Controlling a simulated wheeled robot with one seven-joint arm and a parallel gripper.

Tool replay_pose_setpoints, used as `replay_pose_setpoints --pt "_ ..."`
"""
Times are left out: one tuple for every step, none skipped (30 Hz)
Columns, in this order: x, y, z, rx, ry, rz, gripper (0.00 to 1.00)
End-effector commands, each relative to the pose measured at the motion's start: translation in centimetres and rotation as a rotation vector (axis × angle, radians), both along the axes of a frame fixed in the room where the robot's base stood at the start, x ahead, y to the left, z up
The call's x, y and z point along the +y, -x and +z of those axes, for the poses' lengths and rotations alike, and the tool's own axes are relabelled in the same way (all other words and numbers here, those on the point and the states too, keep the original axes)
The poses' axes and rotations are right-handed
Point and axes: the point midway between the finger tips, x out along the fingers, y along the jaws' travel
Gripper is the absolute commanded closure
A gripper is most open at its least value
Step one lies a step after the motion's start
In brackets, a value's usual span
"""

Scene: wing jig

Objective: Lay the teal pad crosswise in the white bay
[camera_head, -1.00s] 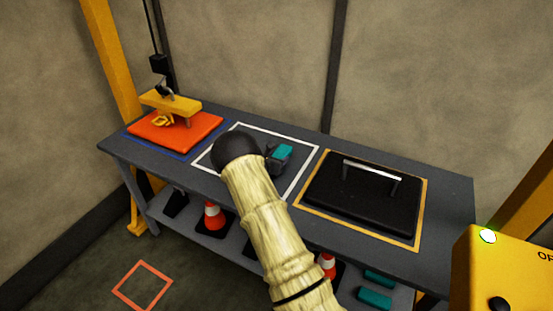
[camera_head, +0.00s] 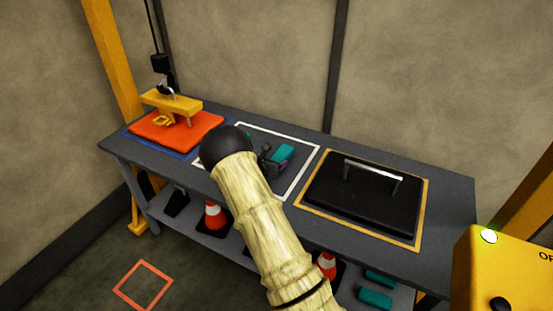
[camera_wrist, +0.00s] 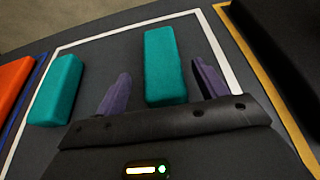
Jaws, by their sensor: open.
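A teal pad (camera_head: 283,154) lies in the white-outlined bay (camera_head: 306,172) on the grey bench. In the wrist view this teal pad (camera_wrist: 165,60) shows lengthwise between my two purple fingers, with a gap on each side. I cannot tell how high the fingers are above the bench.
An orange slab (camera_head: 185,137) with a yellow hanging lifter (camera_head: 172,103) is in the blue bay at left. A black handled lid (camera_head: 362,195) fills the yellow bay at right. Cones (camera_head: 213,215) and teal pads (camera_head: 375,298) sit on the lower shelf.

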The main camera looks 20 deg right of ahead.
Motion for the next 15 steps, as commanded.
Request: replay_pose_setpoints --pt "0.9 0.6 0.5 0.000 0.000 0.002 0.29" --pt "1.4 0.9 0.7 0.001 0.000 0.004 0.29" --pt "2.0 1.4 1.0 0.001 0.000 0.004 0.29" --pt "2.4 1.7 1.3 0.001 0.000 0.004 0.29" --pt "2.9 2.0 1.5 0.000 0.000 0.004 0.29" --pt "3.4 2.5 1.8 0.000 -0.001 0.003 0.29" --pt "3.8 2.9 2.0 -0.001 -0.001 0.003 0.29" --pt "4.2 3.2 2.2 0.000 0.000 0.003 0.29" --pt "4.7 3.5 2.4 -0.001 0.000 0.002 0.29" --pt "5.0 3.8 2.6 0.000 0.000 0.002 0.29" --pt "5.2 4.0 2.7 0.000 0.000 0.003 0.29" --pt "5.5 4.2 2.9 0.000 0.000 0.002 0.29" --pt "5.7 4.4 2.9 0.000 0.000 0.001 0.29" --pt "5.8 4.5 3.0 0.000 0.000 0.001 0.29" --pt "5.8 4.6 3.1 0.001 0.001 0.000 0.29"
